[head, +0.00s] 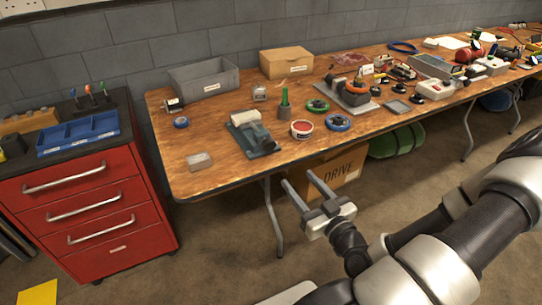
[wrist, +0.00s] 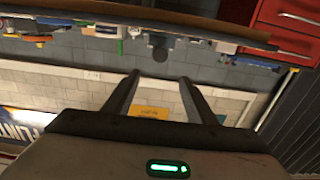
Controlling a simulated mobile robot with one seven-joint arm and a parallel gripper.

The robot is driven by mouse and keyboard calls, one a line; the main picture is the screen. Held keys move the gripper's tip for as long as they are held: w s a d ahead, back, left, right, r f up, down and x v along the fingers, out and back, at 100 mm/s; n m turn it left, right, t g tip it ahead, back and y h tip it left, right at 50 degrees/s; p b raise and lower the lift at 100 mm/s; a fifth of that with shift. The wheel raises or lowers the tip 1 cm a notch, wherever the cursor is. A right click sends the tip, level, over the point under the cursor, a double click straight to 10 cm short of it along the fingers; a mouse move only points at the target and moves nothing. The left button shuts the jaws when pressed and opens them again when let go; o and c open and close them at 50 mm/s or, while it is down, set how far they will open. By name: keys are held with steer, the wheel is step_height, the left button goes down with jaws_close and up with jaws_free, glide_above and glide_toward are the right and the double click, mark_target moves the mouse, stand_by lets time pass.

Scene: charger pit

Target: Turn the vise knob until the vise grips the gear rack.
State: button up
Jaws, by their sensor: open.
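A low blue-grey device that looks like the vise (head: 262,145) sits near the front edge of the wooden bench in the head view. A pale block lies on it; I cannot tell whether this is the gear rack, and I cannot make out the knob or the jaw gap. My gripper (head: 298,178) is open and empty, in front of the bench and right of the vise in the picture, touching nothing. Its two spread fingers also show in the wrist view (wrist: 159,76), where the vise cannot be made out.
The wooden bench (head: 215,177) holds a grey bin (head: 205,82), a cardboard box (head: 287,63), a red round tin (head: 302,130), a blue ring (head: 338,122) and clutter to the right. A red drawer cabinet (head: 85,215) stands left. A DRIVE carton (head: 340,178) lies beneath the bench.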

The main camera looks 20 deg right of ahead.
mark_target(270, 146)
steer(key=w+b, duration=0.1)
steer(key=w, duration=0.4)
steer(key=w+b, duration=0.1)
steer(key=w, duration=0.5)
steer(key=w+b, duration=0.1)
steer(key=w, duration=0.5)
steer(key=shift+w+a, duration=0.15)
steer(key=shift+a, duration=0.1)
steer(key=shift+c, duration=0.4)
steer(key=c, duration=0.9)
steer(key=shift+m, duration=0.3)
